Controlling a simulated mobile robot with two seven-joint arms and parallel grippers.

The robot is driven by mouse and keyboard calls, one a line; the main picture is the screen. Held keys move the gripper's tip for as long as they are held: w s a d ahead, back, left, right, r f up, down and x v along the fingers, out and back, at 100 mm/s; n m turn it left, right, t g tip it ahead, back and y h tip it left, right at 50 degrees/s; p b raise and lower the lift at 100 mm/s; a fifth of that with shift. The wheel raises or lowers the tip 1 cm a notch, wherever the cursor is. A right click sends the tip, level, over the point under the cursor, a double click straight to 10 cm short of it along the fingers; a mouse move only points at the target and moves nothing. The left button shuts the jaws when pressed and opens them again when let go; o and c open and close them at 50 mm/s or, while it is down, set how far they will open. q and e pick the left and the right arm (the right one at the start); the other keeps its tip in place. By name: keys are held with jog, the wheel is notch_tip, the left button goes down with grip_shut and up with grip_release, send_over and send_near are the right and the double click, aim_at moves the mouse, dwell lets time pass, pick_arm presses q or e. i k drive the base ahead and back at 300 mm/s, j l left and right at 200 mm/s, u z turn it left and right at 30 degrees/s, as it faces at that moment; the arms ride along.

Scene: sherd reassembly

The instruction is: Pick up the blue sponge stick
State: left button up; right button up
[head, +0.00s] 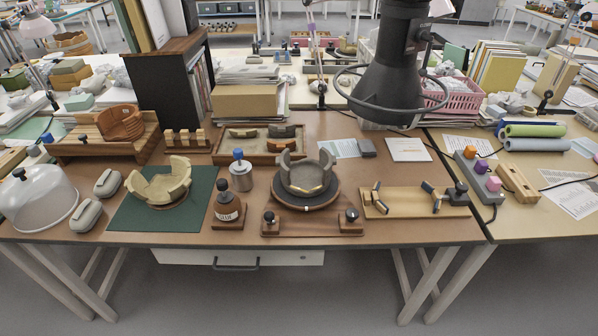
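A blue-topped piece (238,154), which looks like the blue sponge stick, stands upright in a small grey metal cup (241,179) in the middle of the table. Only its blue head shows above the cup; the rest is hidden inside. The cup stands between the green mat and the dark round stand. Neither of my grippers is in the head view.
A partial bowl (160,187) rests on the green mat (122,217) to the left. Dark sherds stand on a round stand (306,203) to the right. A dark hood (400,85) hangs over the back right.

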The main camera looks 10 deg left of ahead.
aim_at(240, 166)
jog(key=i+j, duration=0.15)
jog(key=j, duration=0.2)
jog(key=i+j, duration=0.15)
jog(key=j, duration=0.15)
jog(key=i+j, duration=0.15)
jog(key=j, duration=0.2)
jog(key=i+j+z, duration=0.1)
jog(key=j, duration=0.25)
